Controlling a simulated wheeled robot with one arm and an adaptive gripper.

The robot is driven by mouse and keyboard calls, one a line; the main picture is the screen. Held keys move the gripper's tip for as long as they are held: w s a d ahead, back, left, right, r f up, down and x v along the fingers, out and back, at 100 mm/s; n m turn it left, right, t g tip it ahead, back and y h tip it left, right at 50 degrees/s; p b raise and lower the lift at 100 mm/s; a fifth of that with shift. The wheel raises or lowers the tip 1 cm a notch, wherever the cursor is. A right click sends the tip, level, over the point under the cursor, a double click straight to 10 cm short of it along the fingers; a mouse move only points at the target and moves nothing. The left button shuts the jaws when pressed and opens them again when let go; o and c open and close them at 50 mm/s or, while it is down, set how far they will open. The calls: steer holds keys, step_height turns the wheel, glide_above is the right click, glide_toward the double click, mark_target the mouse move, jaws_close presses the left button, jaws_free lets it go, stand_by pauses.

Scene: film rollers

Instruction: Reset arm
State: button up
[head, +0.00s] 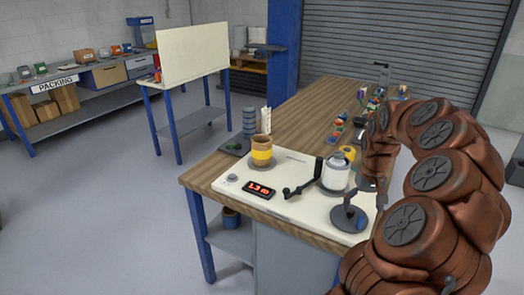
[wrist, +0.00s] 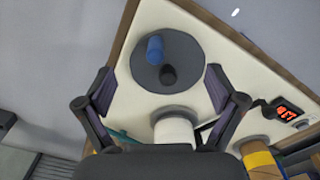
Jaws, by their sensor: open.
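My gripper (wrist: 160,88) is open in the wrist view, its two dark fingers spread apart with nothing held between the pads. Beyond the fingers lies a dark round disc (wrist: 186,56) with a blue upright peg (wrist: 155,48) and a black knob. A white roller (wrist: 175,130) shows just past the gripper's body, partly hidden by it. In the head view my reddish-brown arm (head: 430,165) arches over the right end of the bench; the gripper's fingers are not clear there.
A cream panel (head: 225,188) on the wooden bench (head: 290,110) carries a yellow-brown roll (head: 262,150), red-digit display (head: 258,189), black crank (head: 300,188), white roller (head: 335,176) and dark disc (head: 348,222). Small colored items lie farther back. A packing bench (head: 75,80) stands left.

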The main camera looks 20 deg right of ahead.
steer(key=shift+r, duration=0.65)
steer(key=shift+a, duration=0.1)
steer(key=s+a+r+n, duration=0.1)
steer(key=a+r+n, duration=0.15)
steer(key=a, duration=0.85)
steer(key=s+a+r+n, duration=0.15)
steer(key=a+r, duration=0.25)
steer(key=a, duration=0.7)
steer(key=s+a+f+g, duration=0.1)
steer(key=s+a, duration=0.5)
steer(key=s, duration=0.3)
steer(key=s+a+f+n, duration=0.1)
steer(key=s+a, duration=0.6)
steer(key=s, duration=0.3)
steer(key=shift+s+a+f+g, duration=0.15)
steer(key=shift+s+g, duration=0.1)
steer(key=shift+g, duration=0.15)
